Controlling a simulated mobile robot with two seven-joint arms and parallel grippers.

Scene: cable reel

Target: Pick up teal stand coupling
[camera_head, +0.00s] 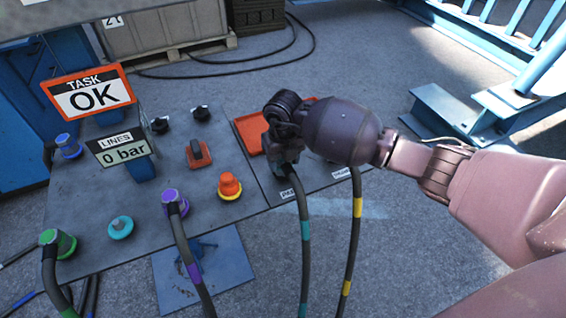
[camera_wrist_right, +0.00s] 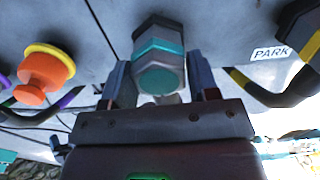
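The teal stand coupling is a grey hex body with a teal band (camera_wrist_right: 160,50), seen in the right wrist view between the two fingers of my right gripper (camera_wrist_right: 162,80). One finger stands on each side, close to it; whether they touch or press it is unclear. In the head view my right gripper (camera_head: 284,145) is over the dark right-hand panel and mostly hides the coupling. A dark hose with teal bands (camera_head: 305,230) hangs down from there over the panel's front edge. My left gripper is out of view.
A yellow-banded hose (camera_head: 357,207) hangs just right of the teal one. An orange cap (camera_head: 229,186), a teal cap (camera_head: 120,227), purple (camera_head: 175,203) and green (camera_head: 58,243) couplings sit on the panel left.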

